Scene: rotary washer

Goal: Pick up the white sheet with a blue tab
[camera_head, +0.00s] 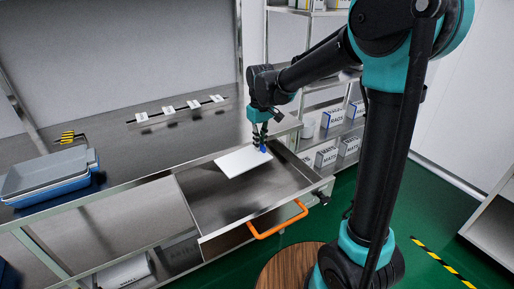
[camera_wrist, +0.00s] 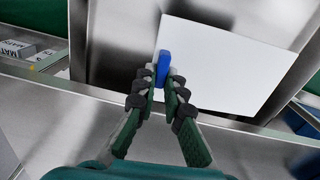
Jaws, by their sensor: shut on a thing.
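The white sheet (camera_head: 241,161) is a flat pale panel with a blue tab (camera_head: 263,148) at its right edge. In the head view it is over the open metal drawer (camera_head: 215,207); whether it touches the drawer floor I cannot tell. In the wrist view the white sheet (camera_wrist: 225,70) fills the upper middle and right, with the blue tab (camera_wrist: 163,64) at its left edge. My gripper (camera_wrist: 166,86) is shut on the blue tab, its two fingers on either side of it. In the head view my gripper (camera_head: 260,139) reaches down from above at the tab.
The drawer has an orange handle (camera_head: 277,222) in front. Blue-grey trays (camera_head: 47,173) lie on the metal counter at left, near a yellow-black item (camera_head: 70,137). A rail with several white tags (camera_head: 168,110) stands behind. Shelves with boxes (camera_head: 333,118) are to the right.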

